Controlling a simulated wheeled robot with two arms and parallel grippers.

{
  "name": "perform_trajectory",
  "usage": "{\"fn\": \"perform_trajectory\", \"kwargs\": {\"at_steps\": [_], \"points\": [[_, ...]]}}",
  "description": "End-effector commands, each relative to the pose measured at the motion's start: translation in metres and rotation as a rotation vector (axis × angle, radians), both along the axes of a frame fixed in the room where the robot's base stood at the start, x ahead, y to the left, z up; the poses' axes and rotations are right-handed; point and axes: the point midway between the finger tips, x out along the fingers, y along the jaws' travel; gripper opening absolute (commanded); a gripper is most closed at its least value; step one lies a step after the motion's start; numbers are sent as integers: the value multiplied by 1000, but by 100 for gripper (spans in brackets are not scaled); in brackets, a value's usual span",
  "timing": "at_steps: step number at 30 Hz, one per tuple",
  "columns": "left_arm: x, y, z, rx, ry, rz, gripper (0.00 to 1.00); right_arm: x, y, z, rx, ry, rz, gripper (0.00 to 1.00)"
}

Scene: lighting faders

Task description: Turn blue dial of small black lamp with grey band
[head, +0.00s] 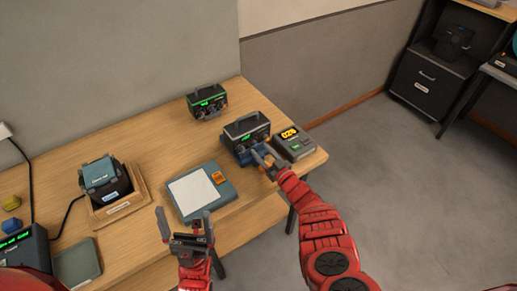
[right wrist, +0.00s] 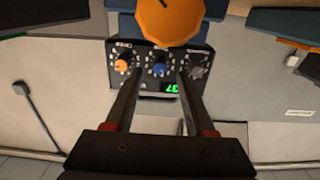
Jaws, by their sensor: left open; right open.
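The small black box-shaped unit (head: 246,130) with a top handle and green display stands near the table's right end. In the right wrist view its panel (right wrist: 143,86) shows an orange dial (right wrist: 122,64), a blue dial (right wrist: 159,69) in the middle and a dark grey dial (right wrist: 197,71). I cannot make out a grey band clearly. My right gripper (head: 265,156) is open in front of this panel. In the right wrist view its fingertips lie on either side of the blue dial; contact is unclear. My left gripper (head: 185,218) is open and empty near the front edge.
A similar black unit (head: 207,102) stands behind to the left. A grey box with a yellow display (head: 293,143) is close on the right. A large orange knob (right wrist: 168,18) is near my right fingers. A blue-grey pad device (head: 200,190) lies left of them.

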Motion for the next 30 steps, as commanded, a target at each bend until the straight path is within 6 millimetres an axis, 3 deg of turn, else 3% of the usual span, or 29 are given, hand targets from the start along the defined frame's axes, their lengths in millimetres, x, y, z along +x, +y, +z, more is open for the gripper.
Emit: {"fn": "perform_trajectory", "kwargs": {"at_steps": [1,4,17,26,30], "points": [[0,0,-10,0,0,0,100,7,4,-4,1,-7,1,55],[0,0,-16,0,0,0,100,15,10,-4,0,-2,1,55],[0,0,-18,0,0,0,100,23,15,1,-1,-2,-1,55],[0,0,-19,0,0,0,100,22,15,1,-1,-2,-1,2],[0,0,-19,0,0,0,100,22,15,1,-1,-2,-1,0]]}}
